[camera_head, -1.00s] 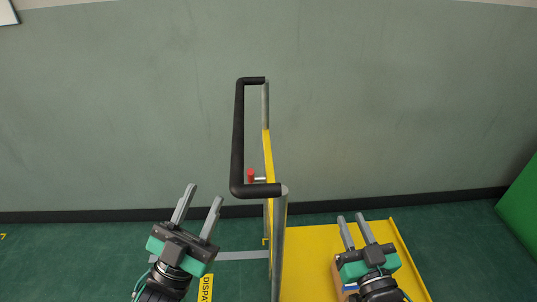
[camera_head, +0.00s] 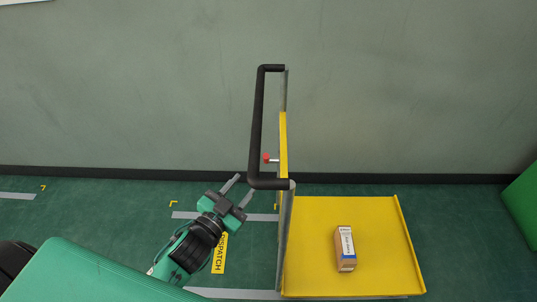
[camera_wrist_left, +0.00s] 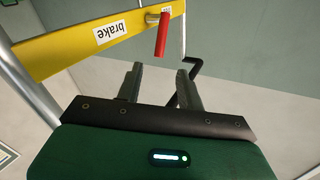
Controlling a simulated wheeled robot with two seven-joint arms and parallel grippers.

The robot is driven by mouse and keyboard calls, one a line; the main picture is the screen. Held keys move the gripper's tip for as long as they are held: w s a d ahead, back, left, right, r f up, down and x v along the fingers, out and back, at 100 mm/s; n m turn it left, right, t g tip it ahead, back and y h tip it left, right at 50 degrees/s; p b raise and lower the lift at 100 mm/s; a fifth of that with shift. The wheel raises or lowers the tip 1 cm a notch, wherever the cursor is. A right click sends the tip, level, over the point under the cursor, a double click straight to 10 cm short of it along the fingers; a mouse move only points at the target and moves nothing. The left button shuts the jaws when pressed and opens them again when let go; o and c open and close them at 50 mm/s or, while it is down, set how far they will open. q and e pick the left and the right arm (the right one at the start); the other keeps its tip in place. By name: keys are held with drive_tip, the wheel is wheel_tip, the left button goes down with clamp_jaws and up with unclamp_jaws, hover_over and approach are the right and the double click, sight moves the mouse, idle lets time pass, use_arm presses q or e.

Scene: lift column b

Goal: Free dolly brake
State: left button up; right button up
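The dolly has a yellow deck (camera_head: 375,235) and an upright frame with a black handle (camera_head: 256,125). A red brake lever (camera_head: 266,157) sticks out from the yellow crossbar (camera_head: 283,140). In the left wrist view the red lever (camera_wrist_left: 162,34) hangs beside a white "brake" label (camera_wrist_left: 110,29). My left gripper (camera_head: 244,187) is below and to the left of the lever, apart from it. In the wrist view its two fingers (camera_wrist_left: 157,86) are spread with nothing between them, and the lever is beyond the tips. My right gripper is out of view.
A small brown and white box (camera_head: 345,248) lies on the deck. A yellow "DISPATCH" floor label (camera_head: 218,255) and grey floor stripes are left of the dolly. A wall stands behind, and a green object (camera_head: 521,205) is at the far right.

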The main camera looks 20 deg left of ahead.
sight(266, 162)
use_arm(q)
drive_tip(key=x, duration=1.2)
drive_tip(key=shift+w+r, duration=0.1)
clamp_jaws()
